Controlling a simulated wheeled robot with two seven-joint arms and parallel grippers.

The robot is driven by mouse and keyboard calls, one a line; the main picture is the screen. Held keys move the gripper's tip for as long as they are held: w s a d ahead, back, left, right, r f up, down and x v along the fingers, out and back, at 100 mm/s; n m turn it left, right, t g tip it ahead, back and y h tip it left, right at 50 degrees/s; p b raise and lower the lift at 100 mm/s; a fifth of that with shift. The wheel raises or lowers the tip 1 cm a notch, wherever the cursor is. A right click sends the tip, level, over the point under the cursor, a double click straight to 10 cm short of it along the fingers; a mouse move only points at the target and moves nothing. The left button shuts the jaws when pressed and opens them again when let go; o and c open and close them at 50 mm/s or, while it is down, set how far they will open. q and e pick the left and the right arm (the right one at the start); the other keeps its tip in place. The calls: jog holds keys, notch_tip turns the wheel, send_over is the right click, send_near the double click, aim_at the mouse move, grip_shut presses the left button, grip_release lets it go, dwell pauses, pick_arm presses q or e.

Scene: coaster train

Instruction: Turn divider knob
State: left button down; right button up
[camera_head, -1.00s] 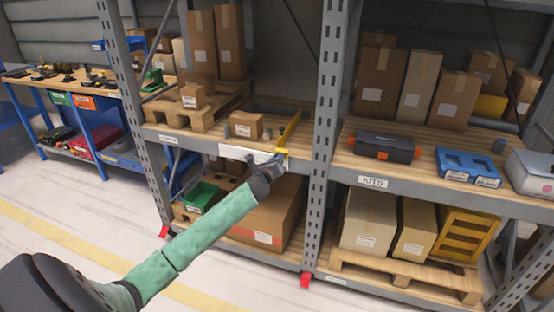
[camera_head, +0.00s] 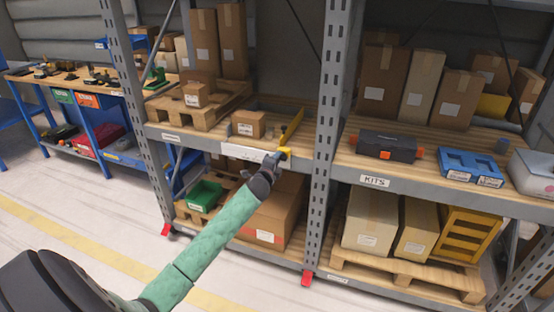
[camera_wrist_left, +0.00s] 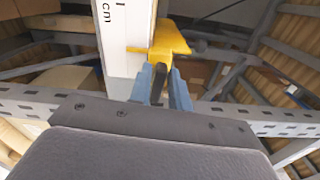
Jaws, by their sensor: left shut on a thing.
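The yellow divider knob (camera_head: 285,152) sits at the front edge of the left shelf bay, at the near end of a yellow divider (camera_head: 292,126). In the left wrist view the knob (camera_wrist_left: 170,38) is a yellow block beside a white ruler strip (camera_wrist_left: 125,40) marked "cm". My left gripper (camera_head: 276,158) is at the knob from the front; in the left wrist view its blue-grey fingers (camera_wrist_left: 161,82) are shut on the knob's lower part, which they partly hide. The white strip (camera_head: 245,153) runs along the shelf front. My right gripper is out of view.
A small carton (camera_head: 248,123) stands on the shelf left of the divider. A grey shelf upright (camera_head: 325,140) is close on the right, with a dark toolbox (camera_head: 386,146) beyond it. A green bin (camera_head: 205,195) and a large carton (camera_head: 270,215) are below.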

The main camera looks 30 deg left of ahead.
pick_arm(q)
jog(key=n, duration=0.5)
jog(key=shift+f, duration=0.35)
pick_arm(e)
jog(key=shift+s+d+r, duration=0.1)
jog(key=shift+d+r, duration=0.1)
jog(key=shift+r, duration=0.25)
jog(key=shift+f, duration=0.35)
pick_arm(q)
jog(key=c, duration=1.4)
grip_release()
jog(key=shift+c, duration=0.2)
jog(key=shift+s, duration=0.1)
